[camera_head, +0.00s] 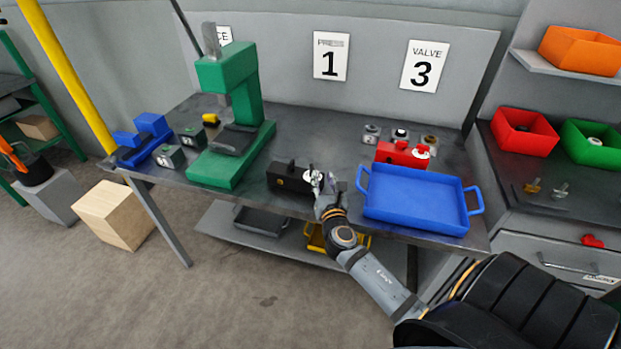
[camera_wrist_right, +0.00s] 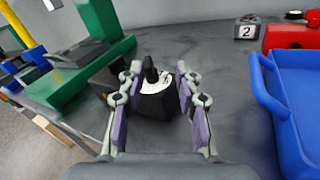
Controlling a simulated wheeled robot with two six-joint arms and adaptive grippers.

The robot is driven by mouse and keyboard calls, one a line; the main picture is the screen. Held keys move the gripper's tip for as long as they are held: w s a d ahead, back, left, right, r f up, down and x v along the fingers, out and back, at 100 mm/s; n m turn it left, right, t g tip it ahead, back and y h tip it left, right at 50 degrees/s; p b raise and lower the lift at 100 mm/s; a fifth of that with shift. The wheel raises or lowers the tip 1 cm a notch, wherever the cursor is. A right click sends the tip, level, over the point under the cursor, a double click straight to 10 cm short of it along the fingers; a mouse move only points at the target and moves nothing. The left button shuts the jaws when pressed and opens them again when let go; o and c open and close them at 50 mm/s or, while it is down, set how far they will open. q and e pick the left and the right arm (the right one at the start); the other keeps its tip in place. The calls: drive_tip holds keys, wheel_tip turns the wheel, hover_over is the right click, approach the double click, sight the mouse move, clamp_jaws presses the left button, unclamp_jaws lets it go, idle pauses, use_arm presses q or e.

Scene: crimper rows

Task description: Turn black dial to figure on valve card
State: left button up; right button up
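The valve card (camera_head: 425,66) on the back panel reads "VALVE" and a large 3. A black block (camera_head: 288,178) stands near the table's front edge. In the right wrist view, the black dial (camera_wrist_right: 151,72) is an upright black knob on a white disc (camera_wrist_right: 154,84) on top of the block. The dial's figures are too small to read. My right gripper (camera_head: 323,182) is at the block's right end. In the wrist view my right gripper (camera_wrist_right: 153,92) is open, its fingers apart on either side of the dial end, with nothing held. My left gripper is out of view.
A blue tray (camera_head: 415,222) stands just right of my right gripper. A green press (camera_head: 236,173) stands left of the black block. A press card (camera_head: 330,56) reads 1.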

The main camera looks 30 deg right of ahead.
sight(311, 165)
drive_tip(key=f+n, duration=0.1)
drive_tip(key=w+a+f+n+y, duration=0.1)
drive_tip(key=n, duration=0.1)
drive_tip(key=shift+w+a+n+t, duration=0.1)
drive_tip(key=shift+w+n+t, duration=0.2)
drive_tip(key=shift+t, duration=0.1)
drive_tip(key=shift+r, duration=0.2)
drive_tip(key=shift+w+r, duration=0.2)
drive_tip(key=x, duration=0.3)
drive_tip(key=shift+w+r+p, duration=0.15)
drive_tip(key=shift+p, duration=0.15)
drive_tip(key=x, duration=0.5)
drive_tip(key=shift+d+f, duration=0.25)
drive_tip(key=shift+f, duration=0.15)
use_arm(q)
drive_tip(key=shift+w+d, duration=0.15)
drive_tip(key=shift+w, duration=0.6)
use_arm(e)
drive_tip(key=shift+w+d+r, duration=0.1)
drive_tip(key=shift+w+d, duration=0.05)
drive_tip(key=shift+w, duration=0.3)
clamp_jaws()
